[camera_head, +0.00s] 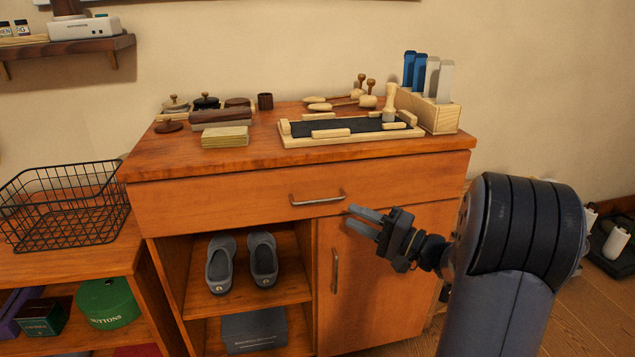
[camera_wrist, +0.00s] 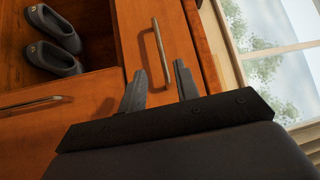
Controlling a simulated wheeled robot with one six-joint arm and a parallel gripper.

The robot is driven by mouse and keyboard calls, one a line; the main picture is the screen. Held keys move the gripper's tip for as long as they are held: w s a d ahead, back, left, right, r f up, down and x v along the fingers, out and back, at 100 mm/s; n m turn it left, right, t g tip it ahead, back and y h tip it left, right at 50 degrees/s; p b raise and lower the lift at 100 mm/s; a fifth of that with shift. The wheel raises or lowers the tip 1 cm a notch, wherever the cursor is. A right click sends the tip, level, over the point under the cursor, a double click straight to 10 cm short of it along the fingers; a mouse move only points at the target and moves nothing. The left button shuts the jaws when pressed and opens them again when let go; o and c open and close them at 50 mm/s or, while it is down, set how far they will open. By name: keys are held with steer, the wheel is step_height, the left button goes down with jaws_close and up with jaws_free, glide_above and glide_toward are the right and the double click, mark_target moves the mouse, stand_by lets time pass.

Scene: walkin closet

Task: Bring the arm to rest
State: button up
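My gripper (camera_head: 350,216) is at the end of my arm, which comes in from the right in the head view. It is in front of the wooden cabinet (camera_head: 240,205), just below and right of the drawer handle (camera_head: 317,199). In the wrist view its two fingers (camera_wrist: 160,82) stand apart with nothing held between them. The drawer and the door look closed.
The cabinet top bears a wooden tray (camera_head: 350,140), a holder with blue and grey items (camera_head: 435,112) and small tools. Grey slippers (camera_head: 263,258) stand on the open shelf. A wire basket (camera_head: 65,215) is at left. Bare floor (camera_head: 590,315) shows at right.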

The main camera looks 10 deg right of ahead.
mark_target(313, 202)
steer(key=x, duration=0.6)
steer(key=s+a+b+x, duration=0.1)
steer(key=x, duration=0.2)
steer(key=shift+r, duration=0.25)
steer(key=shift+s+f, duration=0.1)
steer(key=shift+s, duration=0.35)
steer(key=shift+w, duration=0.1)
